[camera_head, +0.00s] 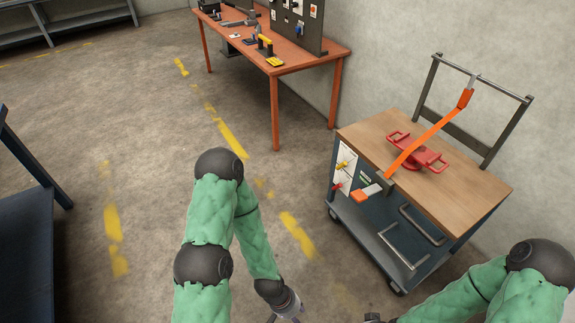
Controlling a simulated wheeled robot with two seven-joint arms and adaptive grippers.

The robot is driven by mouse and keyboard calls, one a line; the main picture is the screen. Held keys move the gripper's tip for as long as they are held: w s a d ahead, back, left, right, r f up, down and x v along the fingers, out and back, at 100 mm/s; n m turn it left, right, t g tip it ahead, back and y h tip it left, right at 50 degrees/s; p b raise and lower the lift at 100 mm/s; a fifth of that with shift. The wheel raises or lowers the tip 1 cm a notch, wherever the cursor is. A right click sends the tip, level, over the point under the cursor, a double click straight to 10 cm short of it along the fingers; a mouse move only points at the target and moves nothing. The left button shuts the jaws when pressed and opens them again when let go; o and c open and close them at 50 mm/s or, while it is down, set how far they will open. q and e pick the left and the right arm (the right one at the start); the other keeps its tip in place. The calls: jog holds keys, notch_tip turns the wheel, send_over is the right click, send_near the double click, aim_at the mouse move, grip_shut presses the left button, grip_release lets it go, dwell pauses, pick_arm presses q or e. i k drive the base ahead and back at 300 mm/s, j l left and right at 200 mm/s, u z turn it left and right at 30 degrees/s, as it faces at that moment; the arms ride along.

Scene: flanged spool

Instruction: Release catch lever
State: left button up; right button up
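A lever with an orange grip (362,195) sticks out from the near left side of the cart, beside a dark buckle. I take it to be the catch lever. An orange strap (425,137) runs from the buckle over a red two-handled spool (418,152) to the cart's rear rail. The strap looks taut. My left gripper (287,314) is low at the bottom edge, left of the cart and well apart from the lever; its fingertips are cut off. My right gripper (373,319) barely shows at the bottom edge. Neither opening can be judged.
The cart (465,190) has a wooden top, side handles and a lower shelf. An orange workbench (295,60) with tools stands at the back. A dark blue bench (25,235) is at the left. Floor between them is clear.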

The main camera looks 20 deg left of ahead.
aim_at(344, 164)
jog(key=u, duration=0.25)
jog(key=i+l, duration=0.2)
jog(key=i, duration=0.2)
jog(key=i+l+z, duration=0.15)
jog(key=i, duration=0.2)
jog(key=i+l, duration=0.15)
jog(key=i, duration=0.25)
jog(key=z, duration=0.05)
